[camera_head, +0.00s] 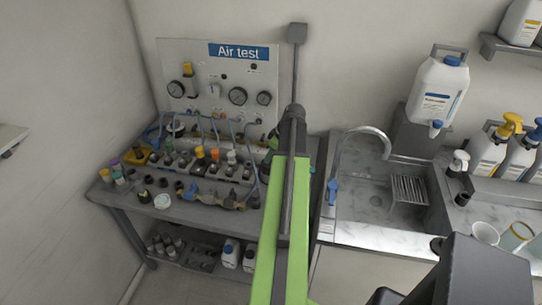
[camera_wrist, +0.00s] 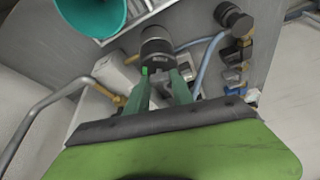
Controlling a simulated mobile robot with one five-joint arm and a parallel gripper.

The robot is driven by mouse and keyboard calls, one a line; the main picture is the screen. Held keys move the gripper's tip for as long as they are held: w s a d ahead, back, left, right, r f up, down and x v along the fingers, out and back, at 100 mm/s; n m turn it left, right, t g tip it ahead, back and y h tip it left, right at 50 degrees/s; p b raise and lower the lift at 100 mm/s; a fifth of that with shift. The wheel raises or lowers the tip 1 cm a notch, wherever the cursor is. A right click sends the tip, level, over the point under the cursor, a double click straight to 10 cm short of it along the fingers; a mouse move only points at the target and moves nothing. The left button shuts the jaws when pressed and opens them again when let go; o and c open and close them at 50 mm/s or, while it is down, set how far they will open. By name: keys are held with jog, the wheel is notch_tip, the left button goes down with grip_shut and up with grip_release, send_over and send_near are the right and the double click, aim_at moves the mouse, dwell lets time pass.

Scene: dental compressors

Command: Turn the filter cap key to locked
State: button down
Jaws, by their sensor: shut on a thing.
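In the wrist view, a dark ribbed cylindrical cap (camera_wrist: 157,45) with a small green mark near its lower edge stands just beyond my gripper (camera_wrist: 164,80). My gripper's two green fingers are shut on a small grey piece below the cap, which appears to be the filter cap key (camera_wrist: 163,86). The fingers hide part of it, and I cannot read which way the key is turned. In the head view my arm covers most of the gripper and the cap, at the right end of the workbench (camera_head: 185,211).
The Air test panel (camera_head: 238,52) with gauges stands behind the bench. Bottles and fittings crowd the bench. A sink (camera_head: 365,205) with a curved tap lies to the right. In the wrist view, a teal funnel-shaped thing (camera_wrist: 90,14) and a blue hose (camera_wrist: 207,62) are close by.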

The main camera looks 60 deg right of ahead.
jog(key=m+h, duration=0.1)
jog(key=m, duration=0.2)
jog(key=shift+a, duration=0.15)
jog(key=c, duration=1.1)
grip_release()
jog(key=p+v, duration=1.6)
jog(key=v, duration=0.1)
jog(key=shift+a+r, duration=0.2)
jog(key=shift+w, duration=0.1)
